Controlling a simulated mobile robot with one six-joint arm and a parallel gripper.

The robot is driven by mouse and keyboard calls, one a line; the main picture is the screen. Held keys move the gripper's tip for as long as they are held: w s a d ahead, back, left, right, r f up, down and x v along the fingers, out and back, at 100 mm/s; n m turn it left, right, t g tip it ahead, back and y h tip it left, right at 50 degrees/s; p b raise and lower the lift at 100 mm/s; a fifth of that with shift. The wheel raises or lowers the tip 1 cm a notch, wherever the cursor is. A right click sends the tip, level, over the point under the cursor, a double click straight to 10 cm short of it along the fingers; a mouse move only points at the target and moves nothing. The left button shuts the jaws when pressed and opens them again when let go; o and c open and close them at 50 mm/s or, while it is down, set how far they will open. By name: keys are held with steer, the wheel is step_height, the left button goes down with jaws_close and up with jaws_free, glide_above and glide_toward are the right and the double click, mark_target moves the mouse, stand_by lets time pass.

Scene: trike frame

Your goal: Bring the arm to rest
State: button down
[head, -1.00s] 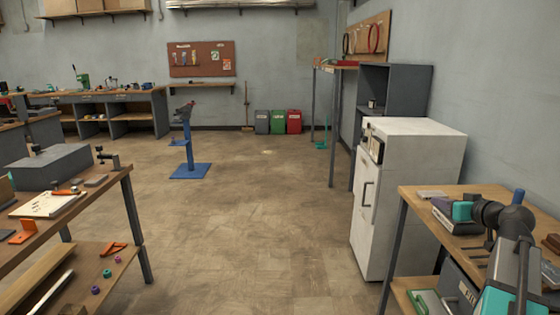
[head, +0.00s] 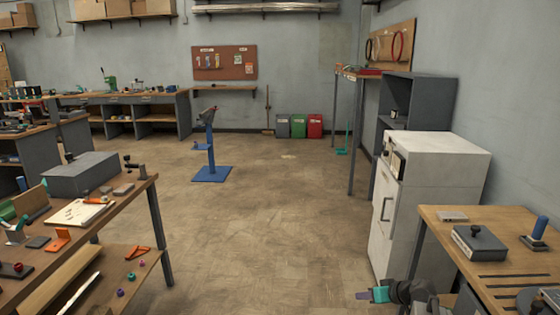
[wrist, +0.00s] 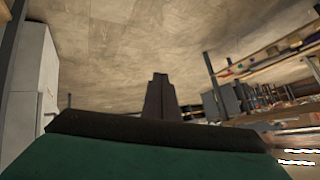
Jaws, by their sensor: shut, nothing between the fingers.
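My gripper (head: 362,296) is low at the bottom of the head view, left of the right workbench (head: 455,222) and clear of its top. It points left, over the floor, with a teal section behind its dark fingers. In the wrist view the fingers (wrist: 160,78) are together with nothing between them, and bare floor lies beyond them. My arm runs from the gripper to the right along the bottom edge, partly cut off by the frame.
The right bench holds a dark box (head: 479,243) and a blue-handled tool (head: 539,229). A white fridge (head: 425,195) stands behind it. A cluttered wooden bench (head: 120,205) is at left. A blue stand (head: 211,150) is farther back. The middle floor is clear.

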steer(key=s+a+f+n+g+p, duration=0.1)
steer(key=s+a+f+g+p, duration=0.5)
steer(key=s+a+f, duration=1.2)
steer(key=s+d+f+m+g+h, duration=0.1)
steer(key=s+d+f+g, duration=0.1)
steer(key=s, duration=0.6)
steer(key=s+d+f+m+g+h+p, duration=0.1)
steer(key=s+d+f+g+h, duration=0.1)
steer(key=s, duration=0.7)
steer(key=s+d+f+m+g+h, duration=0.1)
steer(key=s+d+f+g+h, duration=0.1)
steer(key=s, duration=0.6)
steer(key=shift+s+d+f+g, duration=0.15)
steer(key=shift+s+f+g, duration=0.15)
steer(key=shift+f+g, duration=0.3)
